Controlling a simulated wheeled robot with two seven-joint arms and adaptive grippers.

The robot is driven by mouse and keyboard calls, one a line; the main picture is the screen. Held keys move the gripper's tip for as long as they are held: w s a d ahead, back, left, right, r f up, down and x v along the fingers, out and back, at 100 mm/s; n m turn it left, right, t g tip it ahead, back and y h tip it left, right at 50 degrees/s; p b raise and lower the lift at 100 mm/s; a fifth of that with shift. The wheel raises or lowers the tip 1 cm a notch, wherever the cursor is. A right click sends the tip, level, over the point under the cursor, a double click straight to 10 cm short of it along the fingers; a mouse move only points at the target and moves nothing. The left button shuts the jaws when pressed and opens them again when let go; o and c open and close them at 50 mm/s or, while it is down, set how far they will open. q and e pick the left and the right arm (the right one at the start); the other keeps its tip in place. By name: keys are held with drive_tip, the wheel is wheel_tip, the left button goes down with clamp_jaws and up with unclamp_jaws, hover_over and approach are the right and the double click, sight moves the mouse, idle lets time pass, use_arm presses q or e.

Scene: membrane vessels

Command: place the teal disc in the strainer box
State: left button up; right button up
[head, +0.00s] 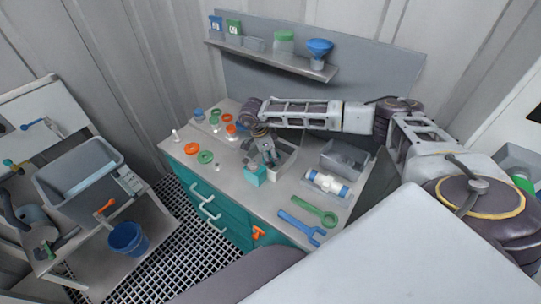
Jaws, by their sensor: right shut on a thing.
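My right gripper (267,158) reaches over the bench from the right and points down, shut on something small. A teal piece (256,175) shows right at its fingertips near the bench's front edge. It looks blocky from here, and I cannot tell whether it is the teal disc. An open pale box (289,164) lies just behind and right of the gripper, partly hidden by it. A grey open box (343,158) with dark contents stands farther right. I cannot tell which of them is the strainer box. My left gripper is not in view.
Green and orange rings (206,157) lie on the bench's left part. A white-and-blue cylinder (328,183), a green wrench (315,210) and a blue wrench (301,228) lie at right. A shelf (275,57) with containers hangs behind. A cart with a grey bin (80,190) stands left.

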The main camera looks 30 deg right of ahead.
drive_tip(key=o, duration=1)
drive_tip(key=shift+r, duration=0.1)
drive_tip(key=b+v, duration=0.1)
drive_tip(key=v, duration=1.1)
drive_tip(key=shift+a+b, duration=0.1)
drive_tip(key=shift+b, duration=0.3)
